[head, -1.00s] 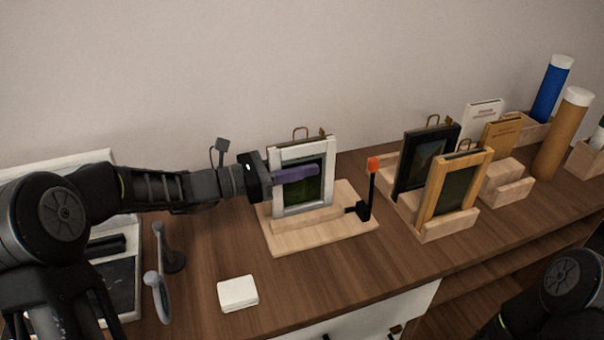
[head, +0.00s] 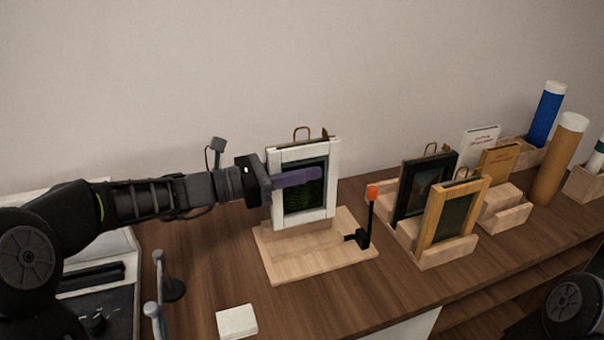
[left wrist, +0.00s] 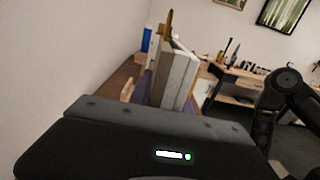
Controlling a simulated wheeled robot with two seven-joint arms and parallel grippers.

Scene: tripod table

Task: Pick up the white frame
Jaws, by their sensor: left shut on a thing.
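The white frame (head: 333,185) has a dark green picture and a brass hanging loop on top. It is upright, raised above the light wooden stand (head: 320,262) in the middle of the table. My left gripper (head: 295,178), with purple fingers, reaches in from the left and is shut on the frame's left side. One finger lies across the front of the picture; the other finger is hidden behind the frame. In the left wrist view the frame (left wrist: 178,78) shows edge-on beyond the gripper body. My right gripper is out of view.
A black post with an orange tip (head: 372,193) stands at the stand's right edge. Right of it are a black frame (head: 408,190) and a wooden frame (head: 437,215) in holders. A white block (head: 237,321) lies in front. The wall is close behind.

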